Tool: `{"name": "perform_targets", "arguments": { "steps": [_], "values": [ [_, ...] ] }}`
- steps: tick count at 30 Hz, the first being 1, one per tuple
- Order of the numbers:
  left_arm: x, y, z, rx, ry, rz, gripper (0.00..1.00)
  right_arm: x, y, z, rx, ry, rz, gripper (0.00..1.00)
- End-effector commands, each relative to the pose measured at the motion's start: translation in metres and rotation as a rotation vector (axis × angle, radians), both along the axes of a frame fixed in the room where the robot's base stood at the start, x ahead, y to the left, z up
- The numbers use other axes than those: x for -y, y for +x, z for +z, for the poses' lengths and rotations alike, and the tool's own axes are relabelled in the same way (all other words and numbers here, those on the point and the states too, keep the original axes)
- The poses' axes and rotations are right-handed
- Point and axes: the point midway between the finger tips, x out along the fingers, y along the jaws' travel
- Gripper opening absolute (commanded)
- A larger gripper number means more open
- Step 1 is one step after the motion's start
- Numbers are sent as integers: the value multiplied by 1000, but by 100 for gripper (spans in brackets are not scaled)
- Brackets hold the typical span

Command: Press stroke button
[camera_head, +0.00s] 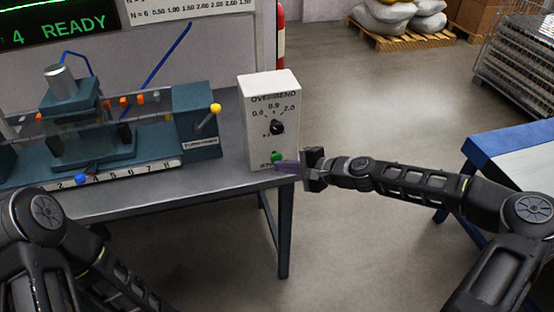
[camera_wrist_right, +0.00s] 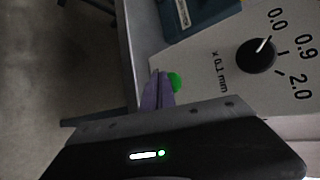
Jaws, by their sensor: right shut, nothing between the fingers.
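A green button (camera_head: 278,156) sits low on the front of a white control box (camera_head: 268,95), below a black dial (camera_head: 277,127). The label beside the button is partly hidden. My right gripper (camera_head: 280,166) is shut and empty, its purple fingertips at the button. In the right wrist view the fingertips (camera_wrist_right: 160,84) overlap the edge of the green button (camera_wrist_right: 175,82); whether they touch it or press it in, I cannot tell. The dial (camera_wrist_right: 256,56) also shows there. My left arm enters at lower left; its gripper is out of the frame.
The box stands at the right end of a grey table (camera_head: 232,180). A teal bending machine (camera_head: 90,135) with a yellow-knobbed lever (camera_head: 215,109) is left of it. A blue-edged table (camera_head: 510,150) stands at right. Open floor lies between the tables.

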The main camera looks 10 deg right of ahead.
Motion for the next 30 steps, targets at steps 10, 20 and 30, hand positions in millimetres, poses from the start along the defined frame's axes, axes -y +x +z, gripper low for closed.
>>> {"name": "perform_targets", "arguments": {
  "steps": [10,20,30],
  "values": [
    [0,0,-1,0,0,0,55,-1,4,-1,-1,0,1,0],
    [0,0,-3,0,0,0,55,0,8,-1,-1,-1,0,0],
    [0,0,-4,0,0,0,55,0,12,-1,0,-1,-1,0]
  ]
}}
